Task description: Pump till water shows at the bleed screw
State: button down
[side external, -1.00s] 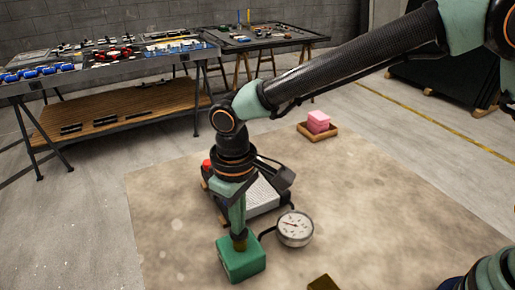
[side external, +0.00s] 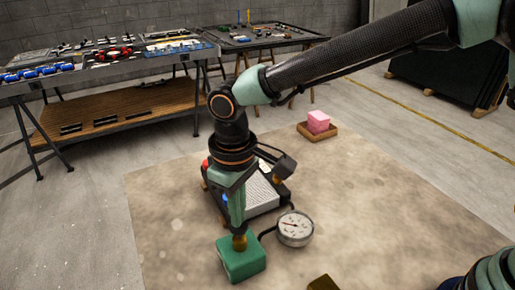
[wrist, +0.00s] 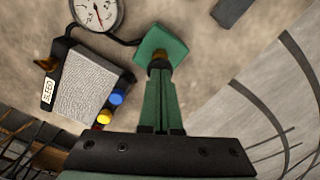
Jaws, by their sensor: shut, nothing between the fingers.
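My gripper (side external: 239,230) is shut and empty, pointing down over the green pump block (side external: 241,262). Its tips are at the brass knob (side external: 240,243) on top of the block and seem to touch it. The wrist view also shows my gripper (wrist: 160,68) over the green block (wrist: 172,45). The radiator-like unit (wrist: 88,84) has a grey ribbed face and a BLEED label (wrist: 48,90) with a brass part (wrist: 46,63) beside it. No water shows there. A round gauge (side external: 295,229) with a red needle sits beside the block, joined by a black hose.
Blue (wrist: 116,97) and yellow (wrist: 104,117) caps sit at the unit's edge. A pink block (side external: 318,120) lies in a wooden tray (side external: 318,133) behind. A brass-coloured block (side external: 323,283) is at the front edge. Benches with parts (side external: 110,60) stand at the back. The mat is otherwise mostly clear.

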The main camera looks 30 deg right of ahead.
jog(key=shift+r, duration=1)
jog(key=shift+f, duration=2.05)
jog(key=shift+r, duration=2.05)
